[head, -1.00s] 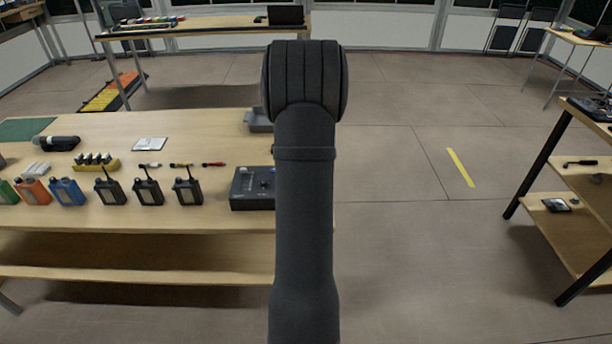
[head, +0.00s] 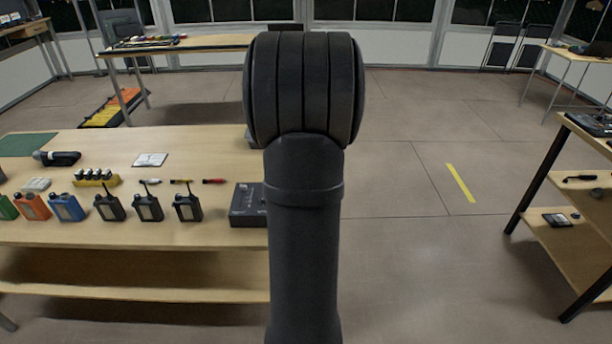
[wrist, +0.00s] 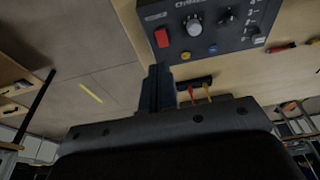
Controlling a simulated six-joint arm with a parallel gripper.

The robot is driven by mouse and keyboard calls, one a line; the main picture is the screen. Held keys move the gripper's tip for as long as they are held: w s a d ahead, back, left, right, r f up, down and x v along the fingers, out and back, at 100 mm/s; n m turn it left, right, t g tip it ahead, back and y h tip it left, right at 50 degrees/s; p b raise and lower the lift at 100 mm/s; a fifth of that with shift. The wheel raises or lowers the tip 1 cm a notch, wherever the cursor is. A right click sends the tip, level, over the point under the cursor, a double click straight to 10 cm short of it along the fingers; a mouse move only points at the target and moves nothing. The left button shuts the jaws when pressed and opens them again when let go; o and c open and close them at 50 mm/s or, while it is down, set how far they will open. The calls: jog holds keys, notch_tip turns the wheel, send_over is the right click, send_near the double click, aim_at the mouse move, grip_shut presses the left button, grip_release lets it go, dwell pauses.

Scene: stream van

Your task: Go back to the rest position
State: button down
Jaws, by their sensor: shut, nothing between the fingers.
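My gripper (wrist: 158,88) shows in the wrist view as a dark pair of fingers, closed together with nothing between them. In the head view my own dark arm stands upright in the middle and hides the gripper. A dark control box (head: 247,205) sits at the right end of the wooden table, partly hidden behind my arm. The box also shows in the wrist view (wrist: 215,45), with a red switch, knobs and a yellow button; my fingers appear apart from it.
The wooden table (head: 120,235) holds several radios (head: 148,207), a blue bottle (head: 67,208), an orange bottle (head: 32,206) and a notepad (head: 150,160). A shelf unit (head: 560,230) stands at the right. The floor between has a yellow strip (head: 460,183) and is otherwise clear.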

jog(key=shift+s+r, duration=0.25)
jog(key=shift+r, duration=0.2)
jog(key=shift+f, duration=0.15)
jog(key=w+f, duration=0.1)
jog(key=f, duration=0.2)
jog(key=w+f, duration=0.3)
jog(key=f, duration=0.2)
jog(key=shift+w+f, duration=0.35)
jog(key=shift+v, duration=2.95)
